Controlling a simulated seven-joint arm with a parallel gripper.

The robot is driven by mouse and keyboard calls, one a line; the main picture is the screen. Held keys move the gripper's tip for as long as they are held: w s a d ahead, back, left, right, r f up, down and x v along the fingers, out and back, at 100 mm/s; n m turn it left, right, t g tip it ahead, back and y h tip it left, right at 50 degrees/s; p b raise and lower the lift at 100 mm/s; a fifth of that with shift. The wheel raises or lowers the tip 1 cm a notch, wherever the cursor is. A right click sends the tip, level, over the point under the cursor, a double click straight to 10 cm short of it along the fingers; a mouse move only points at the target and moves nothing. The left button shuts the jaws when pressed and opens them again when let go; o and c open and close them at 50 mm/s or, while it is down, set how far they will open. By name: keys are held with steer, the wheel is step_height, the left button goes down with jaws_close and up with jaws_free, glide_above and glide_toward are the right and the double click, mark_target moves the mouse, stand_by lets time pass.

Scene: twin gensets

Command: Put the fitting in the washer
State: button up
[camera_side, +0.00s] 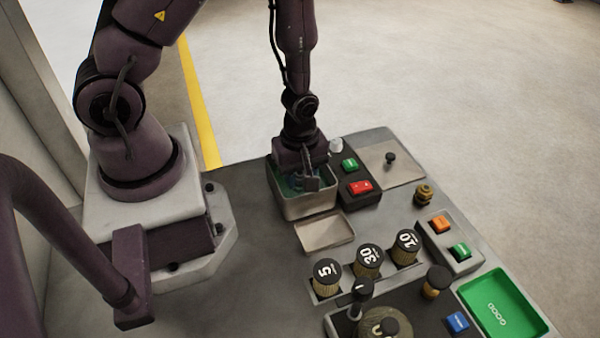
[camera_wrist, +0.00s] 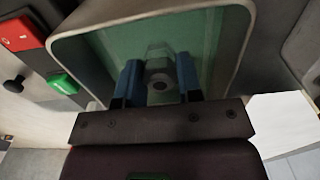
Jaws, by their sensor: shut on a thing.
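The washer is most likely the open metal basin (camera_side: 306,207) with green liquid or lining inside, at the back of the bench. It also shows in the wrist view (camera_wrist: 235,45), filling the upper middle. My gripper (camera_side: 308,183) points down into the basin. In the wrist view its blue fingers (camera_wrist: 158,84) are shut on the fitting (camera_wrist: 158,68), a grey hex-shaped piece with a dark round hole. The fitting is between the fingertips, inside the basin's outline. I cannot tell whether it touches the basin floor.
A control box with a green button (camera_side: 349,165) and red switch (camera_side: 360,187) stands right beside the basin. A shallow empty tray (camera_side: 325,233) lies in front. Several numbered knobs (camera_side: 369,258), an orange button (camera_side: 440,224) and a green GOOD tray (camera_side: 503,302) are nearer the front right.

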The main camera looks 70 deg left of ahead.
steer(key=o, duration=1)
steer(key=shift+f, duration=0.1)
step_height(320, 180, up, 12)
steer(key=r, duration=0.1)
step_height(320, 180, up, 10)
steer(key=m+t, duration=0.3)
steer(key=m, duration=0.5)
glide_above(301, 173)
steer(key=s+d+r+m+t, duration=0.1)
steer(key=s+r+m+t, duration=0.1)
steer(key=s+r+m, duration=0.4)
step_height(301, 173, up, 4)
steer(key=m, duration=0.4)
steer(key=shift+s+d+f+t, duration=0.15)
steer(key=shift+s+f+t, duration=0.1)
steer(key=shift+t, duration=0.05)
